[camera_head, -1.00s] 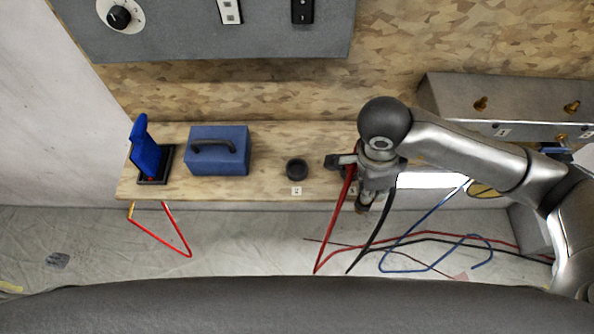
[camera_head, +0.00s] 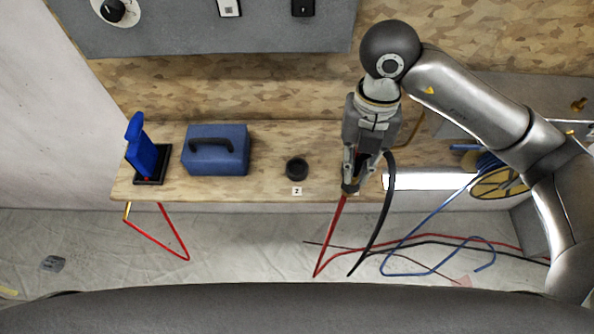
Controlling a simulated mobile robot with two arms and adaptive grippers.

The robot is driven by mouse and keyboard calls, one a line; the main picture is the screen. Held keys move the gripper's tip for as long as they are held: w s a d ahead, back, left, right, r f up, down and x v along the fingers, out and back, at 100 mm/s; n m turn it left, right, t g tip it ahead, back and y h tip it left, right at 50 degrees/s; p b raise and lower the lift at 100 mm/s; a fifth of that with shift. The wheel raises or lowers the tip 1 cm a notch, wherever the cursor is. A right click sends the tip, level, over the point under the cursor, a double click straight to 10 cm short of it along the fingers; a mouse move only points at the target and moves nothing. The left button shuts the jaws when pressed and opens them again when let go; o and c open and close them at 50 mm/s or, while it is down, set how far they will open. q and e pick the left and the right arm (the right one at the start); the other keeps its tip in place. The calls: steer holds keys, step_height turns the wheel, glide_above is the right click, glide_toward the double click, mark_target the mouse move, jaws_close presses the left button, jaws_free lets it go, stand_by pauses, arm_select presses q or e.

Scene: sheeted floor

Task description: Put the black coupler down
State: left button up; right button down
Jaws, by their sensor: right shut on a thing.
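My right gripper (camera_head: 352,184) points down at the front edge of the wooden bench, right of the middle. It is shut on a small dark thing at its fingertips, taken to be the black coupler; the fingers hide most of it. A black hose (camera_head: 384,205) curves up to the right side of the gripper, and a red hose (camera_head: 331,236) runs up to the fingertips. I cannot tell which hose joins the held piece. A round black cup-like piece (camera_head: 297,169) stands on the bench left of the gripper, apart from it. My left gripper is not in view.
The wooden bench (camera_head: 262,189) holds a blue toolbox (camera_head: 216,152) and a blue flap on a black base (camera_head: 142,155) at left. A white label (camera_head: 297,191) lies before the round piece. A blue hose (camera_head: 423,222) tangles on the sheeted floor. A reel (camera_head: 497,183) stands at right.

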steer(key=m, duration=0.1)
steer(key=r+m, duration=0.1)
steer(key=m, duration=0.1)
steer(key=a+r+m, duration=0.1)
steer(key=m, duration=0.1)
steer(key=shift+s+y+b, duration=0.1)
steer(key=shift+y+b, duration=0.2)
steer(key=shift+y, duration=0.1)
steer(key=w+a+f+m+t+p, duration=0.1)
steer(key=w+a+f+m+p, duration=0.1)
steer(key=w+a+m, duration=0.5)
steer(key=w+a+f+p, duration=0.2)
steer(key=w+a+f, duration=0.1)
steer(key=f, duration=0.5)
steer(key=shift+f+y+p, duration=0.3)
steer(key=shift+f+p, duration=0.05)
steer(key=shift+w, duration=0.1)
